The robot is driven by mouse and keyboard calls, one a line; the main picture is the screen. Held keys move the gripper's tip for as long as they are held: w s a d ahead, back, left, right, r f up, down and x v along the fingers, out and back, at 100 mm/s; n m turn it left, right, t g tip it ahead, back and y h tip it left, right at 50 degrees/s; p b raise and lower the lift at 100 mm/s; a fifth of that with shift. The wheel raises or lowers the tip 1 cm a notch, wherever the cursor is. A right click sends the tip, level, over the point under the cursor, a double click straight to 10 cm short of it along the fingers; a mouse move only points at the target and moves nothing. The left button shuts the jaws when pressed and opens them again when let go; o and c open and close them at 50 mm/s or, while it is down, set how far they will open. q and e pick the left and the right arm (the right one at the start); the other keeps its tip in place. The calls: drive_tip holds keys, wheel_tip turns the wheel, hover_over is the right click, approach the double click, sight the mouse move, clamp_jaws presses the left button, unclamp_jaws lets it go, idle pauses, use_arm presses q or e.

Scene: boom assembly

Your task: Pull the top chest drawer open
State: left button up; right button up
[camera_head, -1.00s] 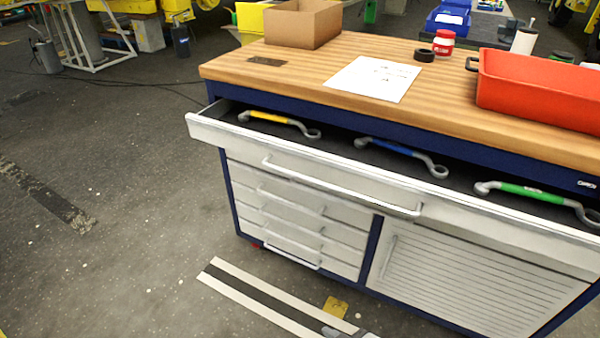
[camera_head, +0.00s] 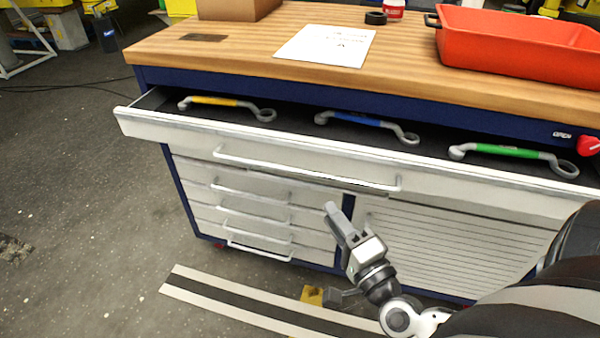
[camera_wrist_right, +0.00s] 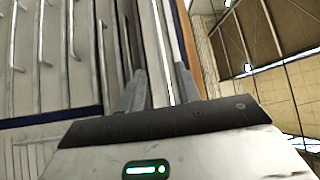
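The top chest drawer (camera_head: 140,124) is a wide white drawer under the wooden worktop. It stands partly open, showing a yellow wrench (camera_head: 215,102), a blue wrench (camera_head: 360,121) and a green wrench (camera_head: 505,151) inside. Its long bar handle (camera_head: 300,175) runs along the front. My right gripper (camera_head: 333,210) is in front of the chest, just below the right half of this handle in the picture. In the right wrist view, its two fingers (camera_wrist_right: 160,90) are apart, with pale bars and edges of the chest beyond them. No grip on the handle shows. My left gripper is out of view.
Smaller drawers (camera_head: 240,213) are below left and a slatted door (camera_head: 450,240) below right. The worktop (camera_head: 240,47) carries a red tray (camera_head: 520,50), a paper sheet (camera_head: 325,45) and a cardboard box (camera_head: 235,8). Open floor (camera_head: 90,220) lies to the left.

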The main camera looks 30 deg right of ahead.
sight(300, 170)
drive_tip(key=w, duration=0.4)
drive_tip(key=w+r, duration=0.1)
drive_tip(key=w, duration=0.3)
drive_tip(key=w+p, duration=0.1)
drive_tip(key=w, duration=0.4)
drive_tip(key=shift+w+d+r, duration=0.1)
drive_tip(key=shift+d+r, duration=0.3)
clamp_jaws()
